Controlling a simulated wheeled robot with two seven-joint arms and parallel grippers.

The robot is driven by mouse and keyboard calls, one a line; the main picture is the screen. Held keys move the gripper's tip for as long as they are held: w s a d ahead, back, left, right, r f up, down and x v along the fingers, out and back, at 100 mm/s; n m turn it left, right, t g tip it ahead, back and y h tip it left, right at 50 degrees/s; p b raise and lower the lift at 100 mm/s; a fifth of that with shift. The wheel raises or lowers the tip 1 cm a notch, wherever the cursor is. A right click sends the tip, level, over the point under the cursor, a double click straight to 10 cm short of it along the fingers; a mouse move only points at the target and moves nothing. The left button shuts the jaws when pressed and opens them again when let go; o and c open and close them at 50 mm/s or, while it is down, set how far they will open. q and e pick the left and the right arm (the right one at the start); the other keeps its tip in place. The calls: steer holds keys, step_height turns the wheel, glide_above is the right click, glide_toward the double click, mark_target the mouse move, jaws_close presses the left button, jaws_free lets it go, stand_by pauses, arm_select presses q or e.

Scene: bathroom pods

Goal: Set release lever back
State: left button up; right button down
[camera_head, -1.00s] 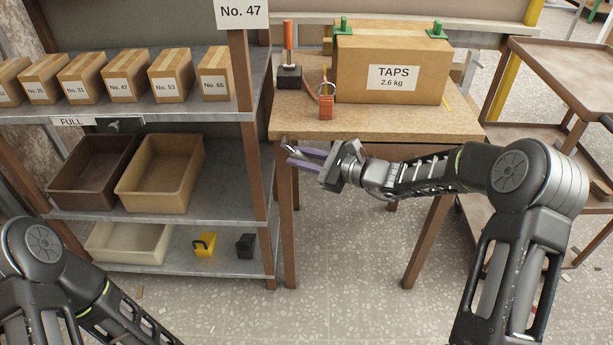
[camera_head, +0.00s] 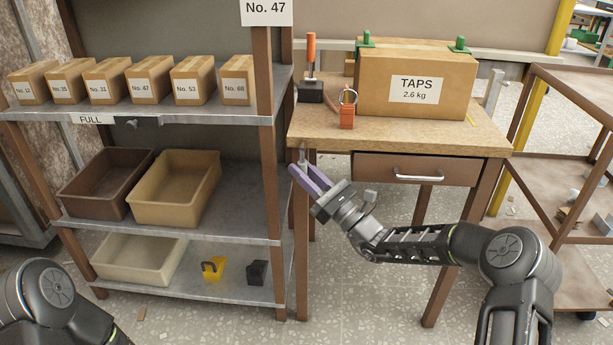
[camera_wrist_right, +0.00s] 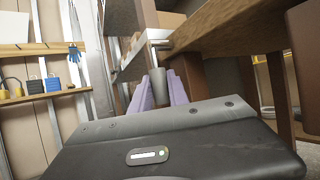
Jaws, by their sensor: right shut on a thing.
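A small grey metal lever (camera_head: 303,157) is at the front left corner of the wooden table, just below its top. In the right wrist view its grey cylindrical grip (camera_wrist_right: 158,86) sits between my purple fingers, with a metal rod (camera_wrist_right: 160,43) beyond it near the table's edge. My right gripper (camera_head: 302,172) is shut on this lever and points up and left. It also shows in the right wrist view (camera_wrist_right: 159,92). The fingers partly hide the lever. Only part of my left arm shows at the lower left; its gripper is out of view.
The table (camera_head: 420,138) carries a TAPS box (camera_head: 400,90), an orange-handled clamp (camera_head: 311,70) and an orange padlock (camera_head: 347,115). Its drawer (camera_head: 370,168) is shut. A shelf rack (camera_head: 250,225) with boxes and bins stands close at the left. A brown cart (camera_head: 560,80) stands right.

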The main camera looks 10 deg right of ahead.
stand_by(0.5)
steer(key=c, duration=1.5)
jaws_free()
steer(key=shift+c, duration=0.2)
steer(key=p+v, duration=0.1)
steer(key=v, duration=0.6)
steer(key=shift+s+f, duration=0.25)
steer(key=shift+d, duration=0.1)
